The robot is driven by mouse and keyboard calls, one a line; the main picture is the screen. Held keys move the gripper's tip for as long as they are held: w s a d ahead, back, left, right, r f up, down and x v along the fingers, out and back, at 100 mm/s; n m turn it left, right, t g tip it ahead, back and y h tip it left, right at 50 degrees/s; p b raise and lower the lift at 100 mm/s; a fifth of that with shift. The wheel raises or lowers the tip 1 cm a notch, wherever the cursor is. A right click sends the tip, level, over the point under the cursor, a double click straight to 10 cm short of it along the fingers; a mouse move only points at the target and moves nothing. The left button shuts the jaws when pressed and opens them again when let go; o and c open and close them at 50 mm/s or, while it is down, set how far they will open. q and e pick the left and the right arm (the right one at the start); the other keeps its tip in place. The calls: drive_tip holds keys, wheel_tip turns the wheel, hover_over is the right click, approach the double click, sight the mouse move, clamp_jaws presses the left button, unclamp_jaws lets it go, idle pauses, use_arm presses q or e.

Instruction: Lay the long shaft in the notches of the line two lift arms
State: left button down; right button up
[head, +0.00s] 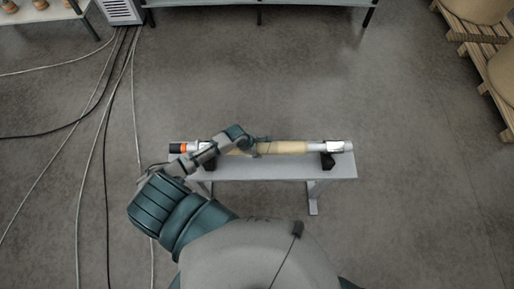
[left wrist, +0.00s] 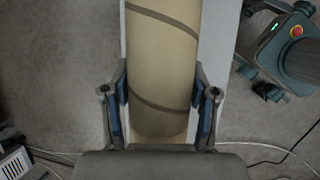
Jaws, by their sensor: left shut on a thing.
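The long shaft (head: 318,147) lies level along a grey bench. It has silver ends, an orange band and black tip at its left, and a tan sleeve (head: 285,148) around its middle. My left gripper (head: 252,147) is at the left part of the sleeve. In the left wrist view the left gripper (left wrist: 162,108) is shut on the tan sleeve (left wrist: 160,65), which has dark slanting bands, with one blue-padded finger on each side. My right gripper is not in view. I see no line two lift arms.
The grey bench (head: 265,172) carries dark supports, one (head: 327,161) near its right end. Cables (head: 90,140) run along the floor at left. A pallet (head: 480,65) with rolls stands at upper right. Open floor surrounds the bench.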

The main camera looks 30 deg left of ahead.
sight(258, 145)
use_arm(q)
drive_tip(key=shift+w+r, duration=0.15)
drive_tip(key=shift+r, duration=0.05)
drive_tip(key=shift+r, duration=6.45)
